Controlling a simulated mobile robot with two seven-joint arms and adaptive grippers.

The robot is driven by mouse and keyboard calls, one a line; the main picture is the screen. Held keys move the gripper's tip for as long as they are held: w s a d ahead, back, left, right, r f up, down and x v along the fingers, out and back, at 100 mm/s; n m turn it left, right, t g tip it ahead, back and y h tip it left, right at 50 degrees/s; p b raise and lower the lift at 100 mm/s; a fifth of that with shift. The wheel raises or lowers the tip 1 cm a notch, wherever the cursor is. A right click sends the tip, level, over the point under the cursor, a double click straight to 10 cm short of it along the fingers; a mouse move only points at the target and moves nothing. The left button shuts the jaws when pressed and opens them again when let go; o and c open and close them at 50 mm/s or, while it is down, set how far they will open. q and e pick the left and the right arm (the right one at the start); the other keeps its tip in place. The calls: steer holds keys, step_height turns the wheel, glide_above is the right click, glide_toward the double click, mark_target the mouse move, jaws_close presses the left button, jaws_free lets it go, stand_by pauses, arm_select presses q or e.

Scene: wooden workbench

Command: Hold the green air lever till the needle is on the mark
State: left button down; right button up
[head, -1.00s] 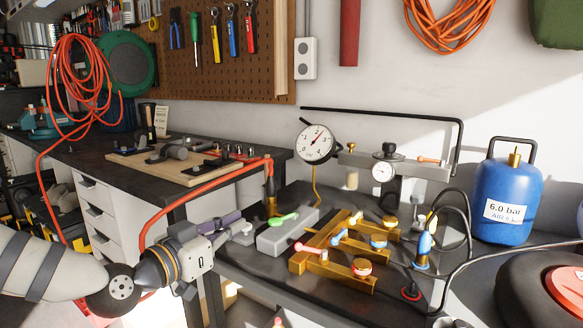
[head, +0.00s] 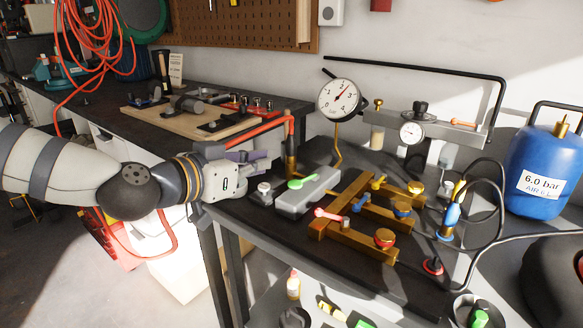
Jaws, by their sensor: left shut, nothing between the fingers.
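The green lever (head: 302,182) sits on top of a grey block (head: 318,192) on the dark bench. The round white dial gauge (head: 339,98) stands behind it on a stem. Its needle points up and right; the exact mark is too small to tell. My left gripper (head: 262,163) is shut and empty, just left of the green lever and apart from it. Its fingertips are partly hard to make out against the dark bench. My right gripper is not in view.
A brass manifold (head: 345,228) with coloured levers and knobs stands right of the grey block. An upright fitting with an orange hose (head: 291,150) rises behind the gripper. A blue air tank (head: 545,170) marked 6.0 bar stands at far right, with black hoses before it.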

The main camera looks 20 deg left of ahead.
mark_target(304, 181)
arm_select(q)
steer(key=x, duration=0.3)
steer(key=b+x, duration=0.1)
steer(key=x, duration=0.3)
steer(key=f+b+x, duration=0.1)
steer(key=x, duration=0.2)
steer(key=shift+w+f, duration=0.1)
steer(key=shift+w, duration=0.1)
step_height(304, 181, down, 2)
steer(key=shift+f+b, duration=0.15)
steer(key=shift+b, duration=0.25)
steer(key=shift+f, duration=0.4)
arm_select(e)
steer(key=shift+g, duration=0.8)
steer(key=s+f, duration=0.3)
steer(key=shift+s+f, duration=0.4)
arm_select(q)
steer(key=shift+s, duration=0.1)
